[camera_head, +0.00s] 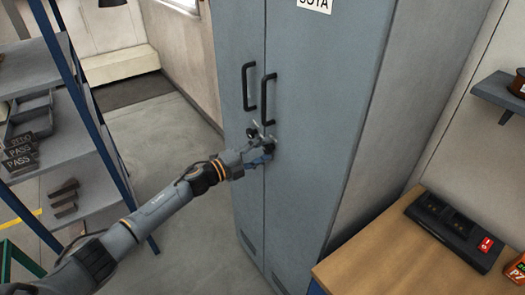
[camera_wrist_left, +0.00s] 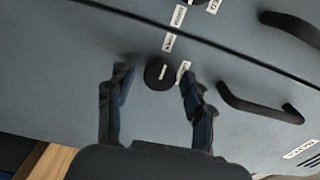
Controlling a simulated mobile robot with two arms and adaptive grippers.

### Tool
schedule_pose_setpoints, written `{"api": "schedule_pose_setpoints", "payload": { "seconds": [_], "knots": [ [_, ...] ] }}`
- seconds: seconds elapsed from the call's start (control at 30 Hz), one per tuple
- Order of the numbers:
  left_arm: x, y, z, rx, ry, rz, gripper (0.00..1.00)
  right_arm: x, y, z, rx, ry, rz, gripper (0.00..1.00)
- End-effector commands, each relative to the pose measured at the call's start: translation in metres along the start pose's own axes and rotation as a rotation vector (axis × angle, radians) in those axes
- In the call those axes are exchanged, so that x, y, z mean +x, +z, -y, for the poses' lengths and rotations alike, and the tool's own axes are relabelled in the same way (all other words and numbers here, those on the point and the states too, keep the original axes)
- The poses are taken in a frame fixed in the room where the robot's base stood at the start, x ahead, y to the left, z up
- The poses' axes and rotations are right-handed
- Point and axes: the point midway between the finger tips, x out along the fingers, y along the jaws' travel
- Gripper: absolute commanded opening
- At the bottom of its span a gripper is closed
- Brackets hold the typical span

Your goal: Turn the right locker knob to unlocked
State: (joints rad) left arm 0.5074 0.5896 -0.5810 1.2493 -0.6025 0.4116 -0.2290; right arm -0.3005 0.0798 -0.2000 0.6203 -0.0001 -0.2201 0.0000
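The grey locker (camera_head: 315,75) has two doors, each with a black bar handle. In the left wrist view, the right door's round black knob (camera_wrist_left: 160,73) has a short white mark on its face and white labels beside it. My left gripper (camera_wrist_left: 155,78) is open, with one finger on each side of the knob and visible gaps between. In the head view, my left gripper (camera_head: 262,143) is at the right door near the seam, below the handles, and largely hides the knob. The label lettering is too small to read surely. My right gripper is not in view.
The other door's knob (camera_wrist_left: 200,2) shows at the wrist view's top edge. The right door's handle (camera_wrist_left: 258,106) is close beside my fingers. A wooden bench (camera_head: 400,255) stands right of the locker, and a shelf rack (camera_head: 60,135) stands at left.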

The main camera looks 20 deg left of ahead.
Motion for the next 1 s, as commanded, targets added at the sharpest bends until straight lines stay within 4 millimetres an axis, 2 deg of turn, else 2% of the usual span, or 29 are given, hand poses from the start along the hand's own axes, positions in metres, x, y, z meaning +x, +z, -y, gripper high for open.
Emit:
{"api": "schedule_pose_setpoints", "payload": {
  "seconds": [0.37,0.47,0.8,1.0],
  "knots": [
    [-0.006,0.0,-0.001,0.001,0.002,0.001,0.58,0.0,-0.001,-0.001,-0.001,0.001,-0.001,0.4],
    [-0.019,0.001,-0.002,0.002,0.003,0.001,0.58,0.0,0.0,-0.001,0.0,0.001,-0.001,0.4],
    [-0.09,0.0,-0.002,0.001,0.004,0.001,0.58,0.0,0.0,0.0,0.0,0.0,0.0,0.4],
    [-0.115,0.0,-0.001,0.0,0.002,0.0,0.58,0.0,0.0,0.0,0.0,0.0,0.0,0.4]
  ]
}}
